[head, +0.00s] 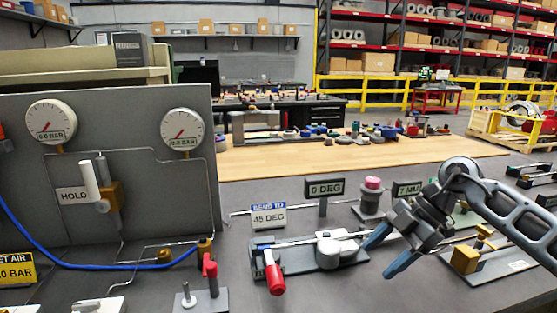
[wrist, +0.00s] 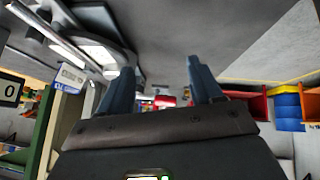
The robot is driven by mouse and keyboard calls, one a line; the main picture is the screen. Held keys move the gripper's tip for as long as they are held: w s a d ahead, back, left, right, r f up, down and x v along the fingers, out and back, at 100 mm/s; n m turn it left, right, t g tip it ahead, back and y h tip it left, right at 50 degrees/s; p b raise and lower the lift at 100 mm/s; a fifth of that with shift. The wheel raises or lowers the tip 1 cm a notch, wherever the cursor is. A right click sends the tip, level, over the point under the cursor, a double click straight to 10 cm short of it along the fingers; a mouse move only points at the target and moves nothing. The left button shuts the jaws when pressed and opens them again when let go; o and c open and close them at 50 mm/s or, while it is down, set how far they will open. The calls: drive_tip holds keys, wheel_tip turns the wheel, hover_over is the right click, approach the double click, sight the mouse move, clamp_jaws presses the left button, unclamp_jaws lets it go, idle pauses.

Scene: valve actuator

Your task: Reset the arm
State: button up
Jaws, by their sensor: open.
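My gripper (head: 388,250) is at the right of the head view, over the grey bench. Its two blue fingers are spread apart and point down and to the left. My arm reaches in from the right edge. The wrist view also shows the gripper (wrist: 162,84), with a gap between the fingers and nothing held. The bending fixture (head: 300,262), with a red-tipped lever (head: 274,274), lies just left of the fingers. I cannot tell whether the fingers touch it.
A grey panel (head: 140,110) with two gauges reading 0.0 BAR and a HOLD valve (head: 92,185) stands at left. A "0 DEG" display (head: 325,188) and a pink-topped button (head: 372,190) stand behind the fixture. A brass-blocked fixture (head: 467,259) is right of my gripper.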

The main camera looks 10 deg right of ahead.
drive_tip(key=a+y, duration=0.1)
drive_tip(key=a, duration=0.3)
drive_tip(key=s+a+n+y, duration=0.1)
drive_tip(key=a+y, duration=0.1)
drive_tip(key=a, duration=0.2)
drive_tip(key=s+a+r+n+y, duration=0.1)
drive_tip(key=a, duration=0.3)
drive_tip(key=s+a+r+m+t+y+b, duration=0.2)
drive_tip(key=s+a+r+t+y, duration=0.6)
drive_tip(key=s+a+y, duration=0.5)
drive_tip(key=s+d+f+m+t+h, duration=0.2)
drive_tip(key=s+d+f+m+h, duration=0.3)
drive_tip(key=s, duration=0.5)
drive_tip(key=s+d+f+m+t+h+b, duration=0.1)
drive_tip(key=s+d+f+m+h, duration=0.4)
drive_tip(key=s+h, duration=0.5)
drive_tip(key=s+d+f+m+t+h, duration=0.3)
drive_tip(key=s+d+f+m+h, duration=0.3)
drive_tip(key=s+d+m+h, duration=0.2)
drive_tip(key=s+m+h, duration=0.1)
drive_tip(key=s+m, duration=0.1)
drive_tip(key=s, duration=0.1)
drive_tip(key=shift+d+m+b, duration=0.3)
drive_tip(key=shift+b, duration=0.05)
